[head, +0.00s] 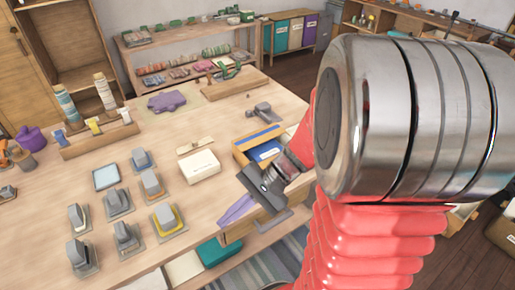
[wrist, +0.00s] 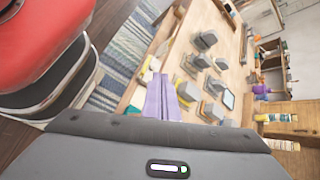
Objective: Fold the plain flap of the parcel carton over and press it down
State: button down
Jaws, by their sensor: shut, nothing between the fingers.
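The parcel carton (head: 241,157) is a tan open box near the table's right edge in the head view, with blue inside. A flap with a blue stripe (head: 262,134) stands along its far side. My arm and gripper hide its near and right parts, so I cannot make out the plain flap. My gripper (head: 227,218) has purple fingers, shut together and empty, just in front of the carton and close to the table's near edge, pointing down-left. The fingers also show in the wrist view (wrist: 160,84), side by side. I do not clearly see the carton there.
A white box (head: 200,166) lies left of the carton, with a tan card behind it. Several grey blocks on bases (head: 125,236) stand to the left. A hand-held tool (head: 259,111) lies behind the carton. Shelves with teal and white items are below the table edge.

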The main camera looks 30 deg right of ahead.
jog(key=w+d+f+m+t+h, duration=0.1)
jog(key=w+d+f+m+t, duration=0.15)
jog(key=d+m+t, duration=0.35)
jog(key=w+d+f+m+t+h, duration=0.1)
jog(key=d+f+m+t, duration=0.25)
jog(key=d+m, duration=0.35)
jog(key=w+d+f+m+t, duration=0.2)
jog(key=d+f+m+t, duration=0.25)
jog(key=d, duration=0.35)
jog(key=m+t+h, duration=0.2)
jog(key=m+h, duration=0.4)
jog(key=h, duration=0.1)
send_near(288, 187)
notch_tip(288, 187, up, 4)
jog(key=shift+f, duration=0.2)
jog(key=shift+w, duration=0.1)
jog(key=shift+w+a, duration=0.15)
jog(key=shift+w, duration=2.25)
jog(key=shift+w+a, duration=0.1)
jog(key=shift+w, duration=2.35)
jog(key=shift+d, duration=0.15)
jog(key=shift+r, duration=0.15)
